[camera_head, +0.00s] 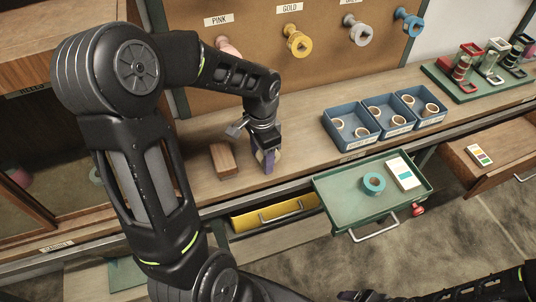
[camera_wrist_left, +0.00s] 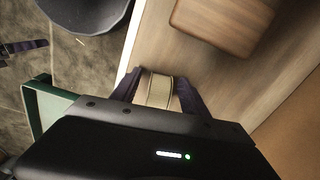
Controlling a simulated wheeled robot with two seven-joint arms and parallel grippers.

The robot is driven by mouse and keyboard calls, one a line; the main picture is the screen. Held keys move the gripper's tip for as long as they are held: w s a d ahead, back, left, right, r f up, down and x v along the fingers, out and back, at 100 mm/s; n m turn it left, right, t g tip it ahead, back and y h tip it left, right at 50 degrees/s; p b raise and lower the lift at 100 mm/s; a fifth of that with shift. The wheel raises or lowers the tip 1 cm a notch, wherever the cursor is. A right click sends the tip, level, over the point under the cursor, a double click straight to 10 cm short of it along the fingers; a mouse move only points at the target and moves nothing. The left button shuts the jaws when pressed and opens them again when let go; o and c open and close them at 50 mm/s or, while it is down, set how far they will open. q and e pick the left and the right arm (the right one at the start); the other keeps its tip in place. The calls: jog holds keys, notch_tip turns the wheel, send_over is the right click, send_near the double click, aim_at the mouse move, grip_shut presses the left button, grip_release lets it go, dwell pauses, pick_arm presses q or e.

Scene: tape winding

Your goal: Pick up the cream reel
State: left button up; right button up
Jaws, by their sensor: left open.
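The cream reel (camera_wrist_left: 159,91) sits between the two dark purple fingers of my left gripper (camera_wrist_left: 158,96) in the left wrist view, near the front edge of the wooden worktop. My left gripper is open around it, pointing down. In the head view my left gripper (camera_head: 265,160) is at the worktop, just right of a brown wooden block, and mostly hides the reel. Part of my right arm shows at the bottom right edge of the head view, with its gripper (camera_head: 360,296) cut off at the bottom.
The wooden block (camera_head: 223,159) stands close to the left gripper. Blue bins (camera_head: 352,141) with reels are to the right. A green tray (camera_head: 335,197) holding a teal reel (camera_head: 373,183) and a card extends in front. Pegs with coloured spools (camera_head: 297,41) are behind.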

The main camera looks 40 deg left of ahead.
pick_arm(q)
jog(key=shift+c, duration=0.3)
grip_shut()
dwell(0.4)
notch_tip(320, 180, up, 10)
jog(key=shift+r, duration=0.1)
dwell(0.3)
dwell(0.8)
